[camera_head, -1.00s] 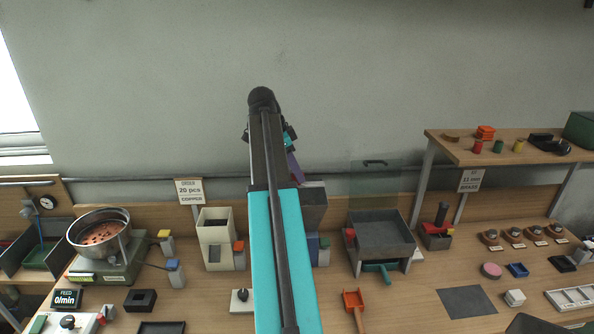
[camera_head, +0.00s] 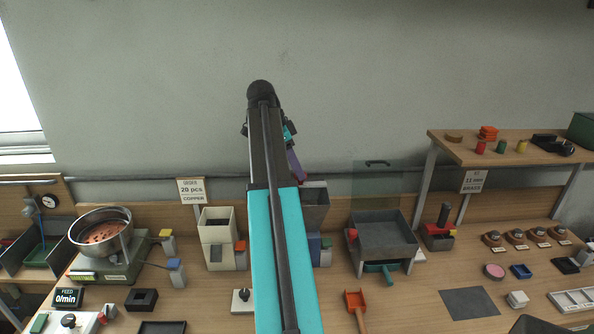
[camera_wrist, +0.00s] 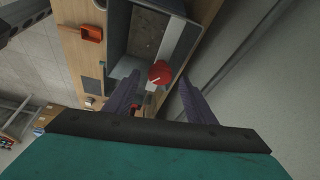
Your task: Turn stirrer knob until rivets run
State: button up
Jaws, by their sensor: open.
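A round red knob (camera_wrist: 160,73) with a pale line across it shows in the wrist view beside a grey hopper (camera_wrist: 150,28). It appears between the purple fingers of my open gripper (camera_wrist: 160,80), beyond their tips; no contact shows. In the head view a small red part (camera_head: 351,234) sits at the left of the grey hopper (camera_head: 386,234); I cannot tell if it is that knob. One purple finger (camera_head: 295,165) shows beside my raised arm. A metal bowl (camera_head: 101,213) at the left holds copper-coloured pieces. The FEED display (camera_head: 67,298) reads 0/min.
A cream hopper (camera_head: 216,228) and a grey bin (camera_head: 315,200) stand near my arm, which partly hides the bin. An orange scoop (camera_head: 355,300) and a dark mat (camera_head: 467,302) lie in front. A raised shelf (camera_head: 480,152) stands at the right; the wall is behind.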

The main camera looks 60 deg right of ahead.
jog(key=p+v, duration=0.3)
jog(key=v, duration=0.9)
jog(key=shift+p, duration=0.3)
jog(key=shift+w, duration=0.1)
dwell(0.6)
